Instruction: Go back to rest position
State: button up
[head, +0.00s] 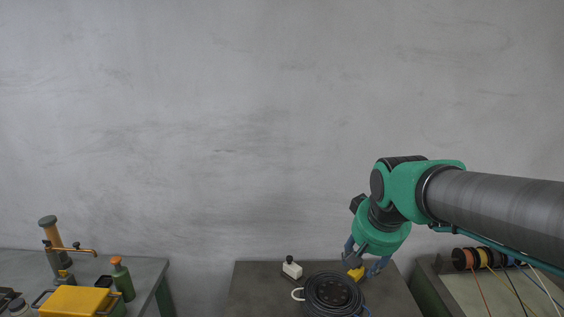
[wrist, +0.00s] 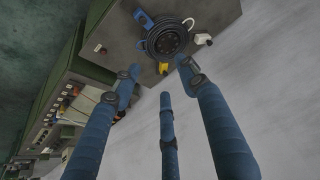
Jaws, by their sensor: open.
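My gripper (head: 365,267) hangs at the end of my arm at the lower right of the head view, over the back right part of the middle table (head: 250,283). In the wrist view its blue fingers (wrist: 160,80) are spread apart, with nothing between them. A coiled black cable reel (head: 332,294) lies on that table, just left of and in front of my gripper in the head view. The reel (wrist: 167,38) also shows beyond the fingertips in the wrist view. A yellow piece (head: 356,273) shows by the fingers; I cannot tell whether they touch it.
A small white box with a black knob (head: 292,268) stands on the middle table. A left bench holds a yellow case (head: 75,301), a green bottle (head: 122,279) and a brass tap-like fitting (head: 70,249). Wire spools (head: 485,258) stand at right, behind my arm. The wall above is bare.

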jog(key=s+d+f+b, duration=0.1)
jog(key=s+f, duration=0.2)
jog(key=s, duration=0.8)
jog(key=s+d+f+b, duration=0.1)
jog(key=s+f, duration=0.3)
jog(key=s, duration=0.7)
jog(key=shift+s+d+b, duration=0.2)
jog(key=shift+s+b, duration=0.05)
jog(key=shift+b, duration=0.3)
